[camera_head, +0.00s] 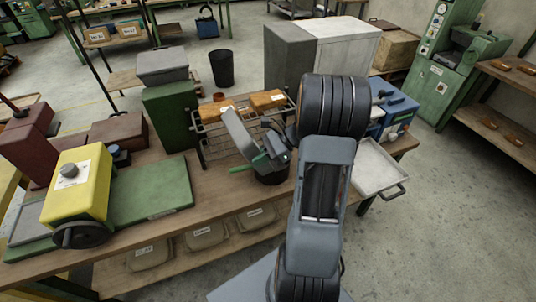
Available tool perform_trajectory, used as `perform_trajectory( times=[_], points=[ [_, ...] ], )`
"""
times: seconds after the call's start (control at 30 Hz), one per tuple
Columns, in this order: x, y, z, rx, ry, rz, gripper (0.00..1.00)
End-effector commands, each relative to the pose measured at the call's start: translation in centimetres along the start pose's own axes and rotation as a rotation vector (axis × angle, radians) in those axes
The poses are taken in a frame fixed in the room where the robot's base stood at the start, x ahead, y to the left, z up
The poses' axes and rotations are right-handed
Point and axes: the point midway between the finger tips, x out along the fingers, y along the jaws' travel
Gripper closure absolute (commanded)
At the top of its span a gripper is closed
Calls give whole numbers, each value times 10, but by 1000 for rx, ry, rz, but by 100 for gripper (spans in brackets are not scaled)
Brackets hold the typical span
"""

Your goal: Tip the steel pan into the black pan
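A flat grey piece that looks like the steel pan (239,131) is steeply tilted over the workbench, its lower end beside my gripper (266,155). My gripper appears shut on it, though the fingertips are small and partly hidden by my wrist. The black pan (272,178) is a dark round vessel on the bench, just below my gripper and partly covered by it.
A wire rack (205,130) with orange-brown packets stands just behind. A green cabinet (170,115) and a yellow machine (78,185) are on the left. A pale tray (372,165) and a blue box (400,108) are on the right. The front bench top (225,195) is clear.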

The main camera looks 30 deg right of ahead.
Motion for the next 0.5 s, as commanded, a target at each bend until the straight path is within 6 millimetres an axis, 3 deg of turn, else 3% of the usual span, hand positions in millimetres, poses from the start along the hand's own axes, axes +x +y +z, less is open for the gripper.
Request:
perform_trajectory(
  times=[0.17,0.5],
  points=[
    [30,4,7,-48,296,3,100],
    [57,8,5,-100,770,5,100]
  ],
)
